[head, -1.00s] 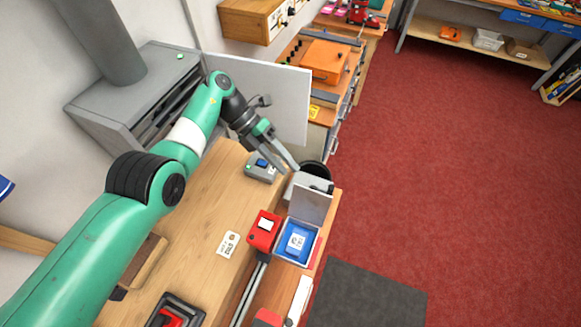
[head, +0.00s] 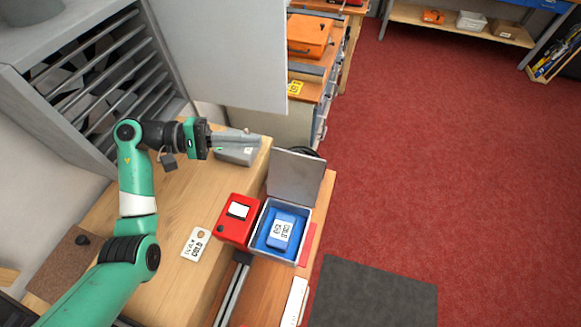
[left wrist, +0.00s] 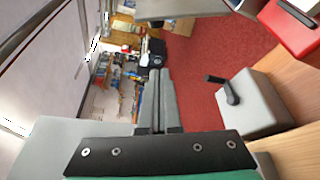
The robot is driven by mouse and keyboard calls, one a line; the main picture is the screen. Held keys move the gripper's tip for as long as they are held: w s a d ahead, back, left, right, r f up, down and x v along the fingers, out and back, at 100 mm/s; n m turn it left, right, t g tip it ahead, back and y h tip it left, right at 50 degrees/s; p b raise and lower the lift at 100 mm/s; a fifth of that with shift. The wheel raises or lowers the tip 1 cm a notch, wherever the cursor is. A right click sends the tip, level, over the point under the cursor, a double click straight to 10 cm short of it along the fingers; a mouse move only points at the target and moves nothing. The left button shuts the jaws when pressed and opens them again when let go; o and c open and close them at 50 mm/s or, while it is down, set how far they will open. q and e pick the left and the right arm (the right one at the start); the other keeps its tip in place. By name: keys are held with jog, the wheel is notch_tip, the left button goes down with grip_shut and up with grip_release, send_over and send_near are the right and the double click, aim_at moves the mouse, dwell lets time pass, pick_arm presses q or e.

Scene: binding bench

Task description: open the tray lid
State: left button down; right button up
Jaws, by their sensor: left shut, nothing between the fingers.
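The tray (head: 266,254) is a pale open box on the bench, with a blue labelled block (head: 281,232) in it. Its grey lid (head: 296,178) stands up, tilted back, along the tray's far edge, so the tray is open. My left gripper (head: 257,140) is shut and empty. In the head view its tips point right, beyond and to the left of the lid's top corner, with a small gap showing. In the left wrist view the closed fingers (left wrist: 160,100) have nothing between them. My right gripper is not in view.
A red box (head: 238,219) stands left of the tray. A grey device (head: 237,153) is partly hidden under my left fingers. A slatted grey cabinet (head: 95,75) with a wide open door (head: 225,50) is at the back left. A labelled card (head: 196,243) lies on the bench.

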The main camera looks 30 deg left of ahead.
aim_at(287, 151)
pick_arm(q)
jog(key=d+p, duration=0.1)
jog(key=d, duration=0.2)
jog(key=w+d+p, duration=0.1)
jog(key=d+p, duration=0.1)
jog(key=d, duration=0.1)
jog(key=w+d+p, duration=0.1)
jog(key=d, duration=0.2)
jog(key=shift+p, duration=0.3)
